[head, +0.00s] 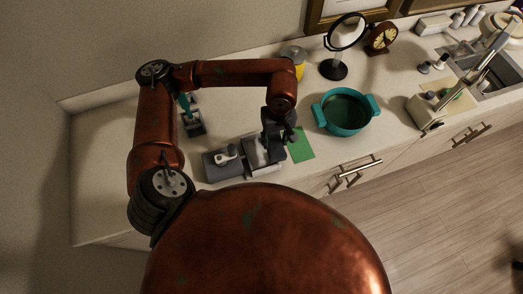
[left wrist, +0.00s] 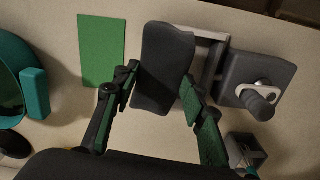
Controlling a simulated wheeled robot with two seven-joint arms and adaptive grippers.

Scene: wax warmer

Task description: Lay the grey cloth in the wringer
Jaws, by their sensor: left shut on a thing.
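My left gripper (head: 278,138) points down over the counter and is shut on the grey cloth. In the left wrist view the cloth (left wrist: 163,62) is a dark grey, slightly bent slab between the two fingers (left wrist: 160,105). In the head view the wringer (head: 222,164) stands left of the cloth. My right gripper is not in view.
A green mat (head: 301,146) lies right of the gripper, and a teal pot (head: 345,114) stands beyond it. A small dark stand with a teal part (head: 192,122) is behind the wringer. A round mirror (head: 346,32) and clock (head: 381,38) stand at the back. The counter's left end is clear.

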